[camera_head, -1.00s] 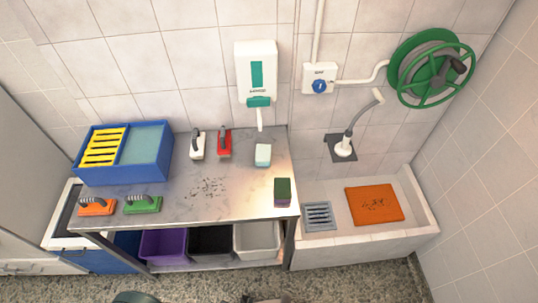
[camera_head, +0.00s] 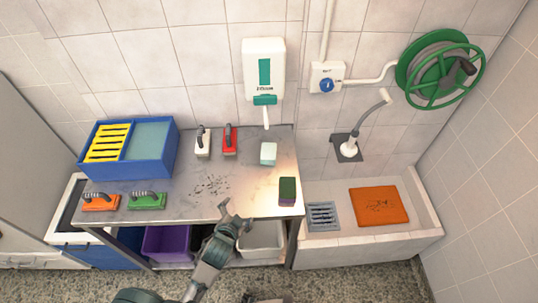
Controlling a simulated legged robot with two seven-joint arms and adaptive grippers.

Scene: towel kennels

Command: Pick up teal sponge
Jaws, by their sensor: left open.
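A pale teal block (camera_head: 268,153), which looks like the teal sponge, stands on the metal table (camera_head: 190,206) below the wall dispenser. A dark green sponge with a purple lower layer (camera_head: 287,190) lies nearer the table's front right corner. My left gripper (camera_head: 236,214) is open and empty at the table's front edge. It is nearer than the pale teal block and to its left, and apart from both sponges. My right gripper is not in view.
White (camera_head: 202,142) and red (camera_head: 229,140) brushes stand at the back; orange (camera_head: 101,202) and green (camera_head: 147,201) brushes lie front left. A blue box (camera_head: 150,172) stands back left. A sink (camera_head: 345,220) with an orange mat (camera_head: 378,206) is at the right.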

